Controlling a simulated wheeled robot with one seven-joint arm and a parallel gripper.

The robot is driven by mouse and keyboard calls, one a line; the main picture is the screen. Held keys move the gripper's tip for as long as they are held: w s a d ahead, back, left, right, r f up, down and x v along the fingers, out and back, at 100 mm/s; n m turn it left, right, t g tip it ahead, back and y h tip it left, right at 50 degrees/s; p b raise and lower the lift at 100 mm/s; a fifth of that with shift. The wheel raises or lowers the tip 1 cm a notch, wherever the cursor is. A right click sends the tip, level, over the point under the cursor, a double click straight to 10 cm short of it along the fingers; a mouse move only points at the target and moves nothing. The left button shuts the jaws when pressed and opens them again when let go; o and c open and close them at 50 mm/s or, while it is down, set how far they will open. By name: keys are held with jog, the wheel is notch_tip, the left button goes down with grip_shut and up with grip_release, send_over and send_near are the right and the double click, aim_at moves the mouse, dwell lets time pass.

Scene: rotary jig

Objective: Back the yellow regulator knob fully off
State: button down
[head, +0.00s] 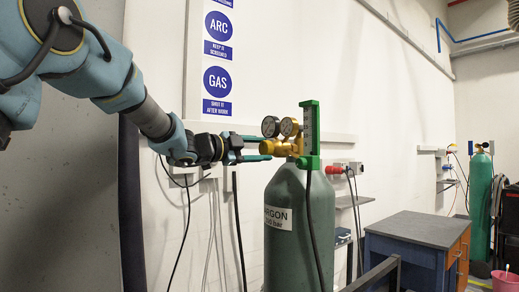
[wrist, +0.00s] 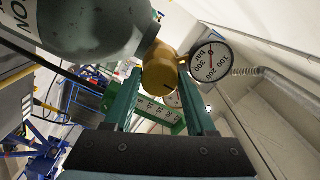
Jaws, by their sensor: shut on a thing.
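The yellow regulator knob (head: 271,147) sits on the left side of the brass regulator, on top of the green argon cylinder (head: 287,243). My gripper (head: 264,147) reaches in from the left, and its green fingers are shut on the knob. In the wrist view the knob (wrist: 159,77) lies between the two fingertips, with a short dark mark on its face. Two round gauges (head: 289,127) stand above the knob; one gauge (wrist: 210,62) faces the wrist camera beside the right finger. The knob's sides are partly hidden by the fingers.
A green-backed flowmeter (head: 310,135) stands upright just right of the regulator, with a black hose hanging down. The white wall with its signs (head: 218,80) is close behind. A grey-topped cabinet (head: 420,229) stands at right. Another green cylinder (head: 481,205) is farther back.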

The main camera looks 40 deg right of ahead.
jog(key=shift+s+f, duration=0.1)
jog(key=shift+s, duration=0.05)
jog(key=shift+c, duration=1.1)
grip_release()
jog(key=a+b, duration=0.4)
jog(key=a, duration=0.7)
jog(key=shift+w, duration=0.35)
